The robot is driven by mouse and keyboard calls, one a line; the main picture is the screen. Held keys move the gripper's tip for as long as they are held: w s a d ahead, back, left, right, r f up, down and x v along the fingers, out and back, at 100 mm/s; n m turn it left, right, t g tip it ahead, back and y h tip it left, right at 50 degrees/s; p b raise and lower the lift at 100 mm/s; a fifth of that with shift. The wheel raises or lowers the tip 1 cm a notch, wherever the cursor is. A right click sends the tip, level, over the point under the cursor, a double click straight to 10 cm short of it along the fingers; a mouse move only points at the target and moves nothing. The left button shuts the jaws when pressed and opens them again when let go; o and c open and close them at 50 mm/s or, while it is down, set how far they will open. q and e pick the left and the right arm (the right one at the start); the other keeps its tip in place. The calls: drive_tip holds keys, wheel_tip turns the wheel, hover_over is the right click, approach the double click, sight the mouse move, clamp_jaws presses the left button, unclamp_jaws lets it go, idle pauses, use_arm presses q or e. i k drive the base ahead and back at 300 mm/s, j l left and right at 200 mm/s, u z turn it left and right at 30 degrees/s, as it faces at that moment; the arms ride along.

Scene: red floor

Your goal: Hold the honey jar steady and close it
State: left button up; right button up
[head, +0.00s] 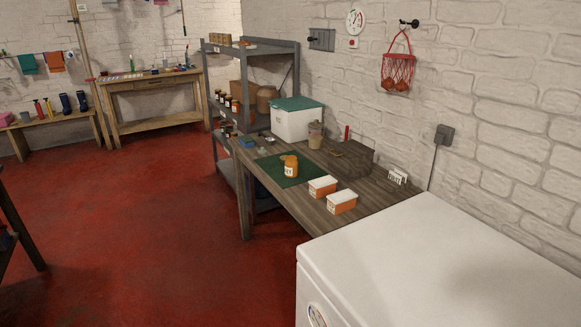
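An orange honey jar (291,170) with a pale label stands upright on a dark green mat (273,174) on the grey wooden workbench. Something yellow-orange sits at its top and seems to lean to the left; I cannot tell whether this is a lid or how it rests. No separate lid is clear on the mat. Neither of my grippers is in the head view, and nothing touches the jar.
A green-lidded white box (297,122) and a glass container (315,135) stand behind. A white chest (430,262) fills the front right. The red floor (150,220) left of the bench is clear.

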sight(292, 162)
drive_tip(key=u, duration=0.8)
drive_tip(key=i+u, duration=0.2)
drive_tip(key=i, duration=5.65)
drive_tip(key=z, duration=4.35)
drive_tip(key=j, duration=0.1)
